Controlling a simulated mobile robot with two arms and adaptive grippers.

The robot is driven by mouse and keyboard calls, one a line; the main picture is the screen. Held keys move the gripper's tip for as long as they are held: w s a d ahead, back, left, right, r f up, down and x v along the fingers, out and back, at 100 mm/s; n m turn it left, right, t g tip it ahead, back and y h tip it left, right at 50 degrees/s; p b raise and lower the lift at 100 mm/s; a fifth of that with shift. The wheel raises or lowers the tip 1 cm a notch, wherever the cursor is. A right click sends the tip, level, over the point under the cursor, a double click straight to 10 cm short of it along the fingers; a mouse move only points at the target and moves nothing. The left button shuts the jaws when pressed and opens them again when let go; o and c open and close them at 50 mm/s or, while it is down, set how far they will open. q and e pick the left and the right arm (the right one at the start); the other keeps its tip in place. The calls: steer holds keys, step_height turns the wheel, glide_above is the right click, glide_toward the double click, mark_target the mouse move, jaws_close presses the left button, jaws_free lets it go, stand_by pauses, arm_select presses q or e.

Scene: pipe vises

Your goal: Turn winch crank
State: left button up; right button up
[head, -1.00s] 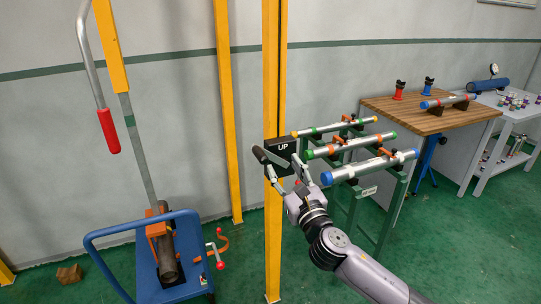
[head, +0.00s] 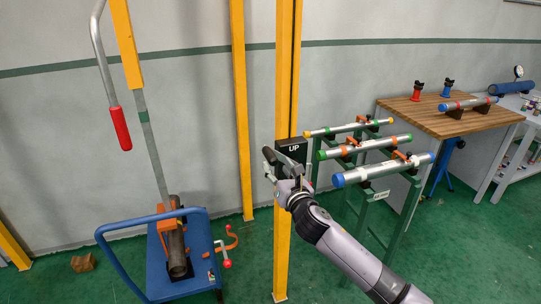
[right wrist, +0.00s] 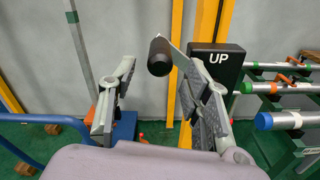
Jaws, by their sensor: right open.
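A black winch box marked UP (head: 292,150) is fixed to a yellow post. It also shows in the right wrist view (right wrist: 216,60). A flat metal crank arm with a black cylindrical grip (right wrist: 159,57) sticks out in front of it. My right gripper (head: 284,170) is open just in front of the box. In the right wrist view the black grip appears between its spread fingers (right wrist: 158,88), closer to the right finger. I cannot tell whether a finger touches it. In the head view the fingers and crank overlap. My left gripper is out of view.
A blue cart (head: 200,258) with a pipe stands at left. Above it hangs a bent grey lever with a red grip (head: 121,128). A green rack (head: 398,222) with clamped pipes is right of the post, and a wooden workbench (head: 398,111) stands behind.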

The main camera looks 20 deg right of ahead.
mark_target(270, 157)
steer(key=w, duration=0.6)
steer(key=shift+w+a, duration=0.15)
steer(key=shift+w, duration=0.15)
steer(key=shift+c, duration=0.2)
jaws_close()
stand_by(0.5)
